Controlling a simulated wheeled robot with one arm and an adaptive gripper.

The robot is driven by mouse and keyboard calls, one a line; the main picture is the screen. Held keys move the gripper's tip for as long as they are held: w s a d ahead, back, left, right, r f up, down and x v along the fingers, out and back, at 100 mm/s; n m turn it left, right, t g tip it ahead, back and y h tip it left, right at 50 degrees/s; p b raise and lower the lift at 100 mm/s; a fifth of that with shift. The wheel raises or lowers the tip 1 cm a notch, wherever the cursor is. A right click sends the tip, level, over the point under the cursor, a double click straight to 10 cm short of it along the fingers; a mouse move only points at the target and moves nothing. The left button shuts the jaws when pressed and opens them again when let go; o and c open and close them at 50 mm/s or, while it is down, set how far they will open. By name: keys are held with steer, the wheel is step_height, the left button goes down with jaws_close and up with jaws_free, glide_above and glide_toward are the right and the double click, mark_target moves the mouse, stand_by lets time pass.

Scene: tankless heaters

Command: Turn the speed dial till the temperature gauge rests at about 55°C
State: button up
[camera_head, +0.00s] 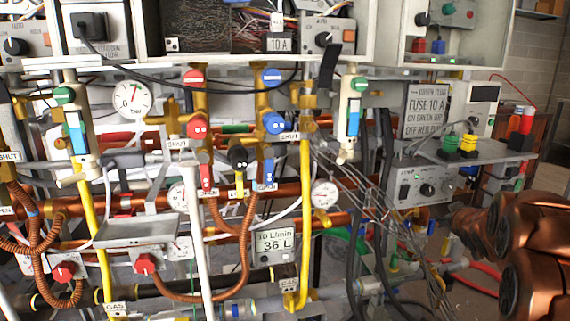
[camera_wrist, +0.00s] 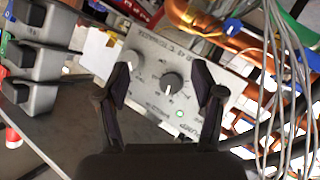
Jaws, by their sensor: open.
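A grey control box (camera_head: 418,184) with a dark round dial (camera_head: 427,190) sits at the right in the head view. In the wrist view the same kind of panel (camera_wrist: 150,95) is tilted, with the dark dial (camera_wrist: 172,82) and its white pointer line showing between my fingers. A green light (camera_wrist: 180,113) glows on the panel. My gripper (camera_wrist: 163,88) is open, with a finger on each side of the dial, and seems apart from it. Which gauge shows temperature is unclear.
Round gauges (camera_head: 132,98) and (camera_head: 325,194) sit among pipes and valves. Loose grey cables (camera_wrist: 285,70) hang close right of my gripper. Grey switch blocks (camera_wrist: 45,50) stand at the left on a dark shelf (camera_wrist: 60,125).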

steer(key=s+a+f+m+g+y, duration=0.1)
steer(key=s+a+f+g, duration=0.3)
steer(key=s+a, duration=0.95)
steer(key=s+a+f+m+g+y, duration=0.2)
steer(key=s+a+g, duration=0.45)
steer(key=s, duration=1.45)
steer(key=s+a+f+g+y, duration=0.1)
steer(key=s+a+f+g, duration=0.35)
steer(key=s+a, duration=0.9)
steer(key=s+d+r+p, duration=0.1)
steer(key=s+r+p, duration=0.1)
steer(key=r+p, duration=1)
steer(key=s+d+r+p, duration=0.2)
steer(key=r+p, duration=1.1)
steer(key=r, duration=0.2)
steer(key=shift+s+d, duration=0.25)
steer(key=shift+d, duration=0.05)
